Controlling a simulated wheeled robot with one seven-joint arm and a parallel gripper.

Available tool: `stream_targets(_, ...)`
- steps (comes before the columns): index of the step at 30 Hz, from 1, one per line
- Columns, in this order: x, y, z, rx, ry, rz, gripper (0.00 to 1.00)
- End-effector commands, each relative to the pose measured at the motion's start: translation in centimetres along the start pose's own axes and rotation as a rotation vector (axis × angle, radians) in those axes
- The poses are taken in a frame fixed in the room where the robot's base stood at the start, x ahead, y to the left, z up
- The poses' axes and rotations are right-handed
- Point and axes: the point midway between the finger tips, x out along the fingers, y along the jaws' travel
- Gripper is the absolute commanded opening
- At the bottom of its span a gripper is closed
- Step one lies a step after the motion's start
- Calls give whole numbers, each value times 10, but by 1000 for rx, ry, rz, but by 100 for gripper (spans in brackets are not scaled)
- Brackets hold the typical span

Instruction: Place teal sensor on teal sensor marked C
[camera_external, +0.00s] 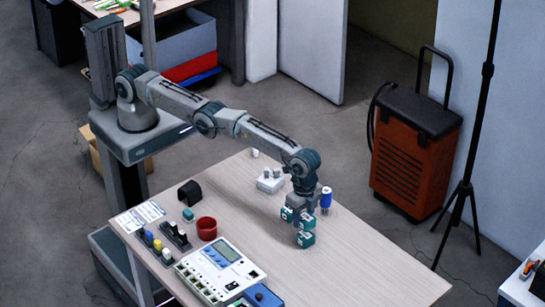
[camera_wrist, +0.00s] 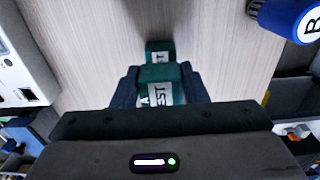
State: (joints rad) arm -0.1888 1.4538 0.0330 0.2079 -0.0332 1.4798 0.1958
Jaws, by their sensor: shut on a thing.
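My gripper (camera_external: 299,207) points down over the right part of the table. In the wrist view my gripper (camera_wrist: 160,95) is shut on a teal sensor (camera_wrist: 160,78) with a white label on its side. Another teal sensor (camera_wrist: 159,47) shows just beyond the held one. In the external view several teal pieces with white labels cluster at the gripper, one at the left (camera_external: 287,214) and one lower at the front (camera_external: 306,240). I cannot tell whether the held sensor touches another, and I cannot make out a C mark.
A blue cylinder (camera_external: 326,198), lettered B in the wrist view (camera_wrist: 292,18), stands close right of the gripper. A white block with knobs (camera_external: 270,182) is behind it. A red cup (camera_external: 207,228), a black bracket (camera_external: 190,192) and a white device (camera_external: 219,271) lie left. The table's right front is clear.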

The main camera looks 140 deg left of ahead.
Motion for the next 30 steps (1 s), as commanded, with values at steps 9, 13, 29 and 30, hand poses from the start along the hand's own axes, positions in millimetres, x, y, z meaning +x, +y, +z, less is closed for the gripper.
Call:
stream_targets(9,32,0,0,0,0,0,14)
stream_targets(13,30,0,0,0,1,0,14)
stream_targets(29,34,0,0,0,0,0,62)
stream_targets(30,34,0,0,0,0,0,62)
